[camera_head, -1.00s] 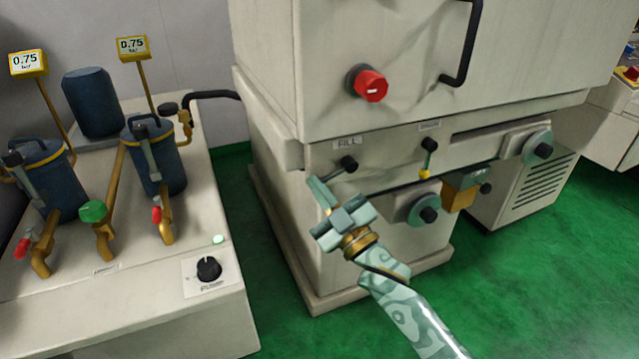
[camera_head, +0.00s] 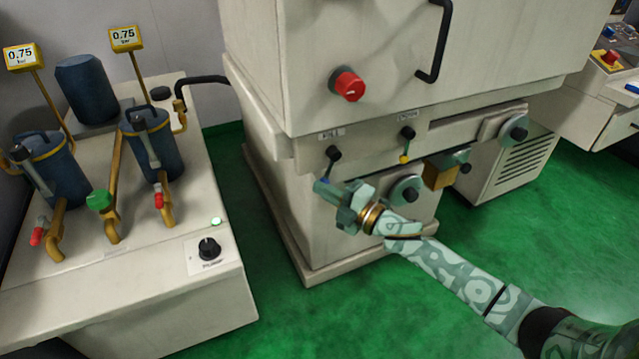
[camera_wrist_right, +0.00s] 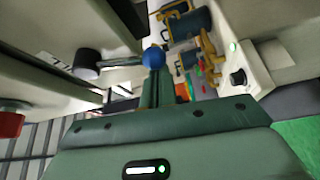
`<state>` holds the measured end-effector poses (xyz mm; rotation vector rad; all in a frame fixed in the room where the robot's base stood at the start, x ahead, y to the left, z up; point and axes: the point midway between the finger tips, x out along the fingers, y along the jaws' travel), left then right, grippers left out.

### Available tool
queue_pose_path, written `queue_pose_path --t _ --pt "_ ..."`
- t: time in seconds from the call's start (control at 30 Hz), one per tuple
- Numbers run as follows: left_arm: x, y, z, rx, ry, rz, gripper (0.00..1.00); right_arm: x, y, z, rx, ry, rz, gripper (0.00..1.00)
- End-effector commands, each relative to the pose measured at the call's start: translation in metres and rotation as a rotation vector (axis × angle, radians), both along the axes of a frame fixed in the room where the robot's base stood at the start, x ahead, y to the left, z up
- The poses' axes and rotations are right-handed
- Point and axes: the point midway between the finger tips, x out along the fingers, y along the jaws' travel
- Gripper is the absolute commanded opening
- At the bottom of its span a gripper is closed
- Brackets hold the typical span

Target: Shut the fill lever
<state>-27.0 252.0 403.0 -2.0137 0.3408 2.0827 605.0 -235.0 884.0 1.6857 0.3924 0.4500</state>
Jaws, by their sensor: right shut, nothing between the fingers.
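The fill lever (camera_head: 333,154) is on the machine front under the FILL label. It has a black hub and a thin rod that slopes down and slightly left in the head view. In the right wrist view its hub (camera_wrist_right: 86,63) is at left and its blue ball end (camera_wrist_right: 153,57) is just beyond my fingertips. My right gripper (camera_head: 324,187) is shut and empty, with its tips at the lever's lower end. I cannot tell whether they touch it. In the right wrist view the gripper (camera_wrist_right: 154,88) points at the ball. My left gripper is out of view.
A second lever (camera_head: 407,133) with a yellow ball is to the right. A red knob (camera_head: 347,84) and black door handle (camera_head: 437,40) are above. Round dials and a brass block (camera_head: 438,174) are close by. A filter bench (camera_head: 150,270) stands left, with green floor between.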

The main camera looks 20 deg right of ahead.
Motion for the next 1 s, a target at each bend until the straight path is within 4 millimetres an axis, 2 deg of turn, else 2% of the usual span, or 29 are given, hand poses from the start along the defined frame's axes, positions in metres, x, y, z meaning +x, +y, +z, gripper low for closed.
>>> queue_pose_path --t 0.1,0.4,1.0 --pt "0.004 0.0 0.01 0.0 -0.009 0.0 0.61 0.001 -0.008 0.002 -0.093 -0.005 -0.002 0.0" --pt "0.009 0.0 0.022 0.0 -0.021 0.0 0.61 0.001 -0.019 -0.003 -0.255 -0.011 -0.001 0.0" --pt "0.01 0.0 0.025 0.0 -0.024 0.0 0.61 0.001 -0.024 -0.007 -0.318 -0.01 -0.001 0.0"
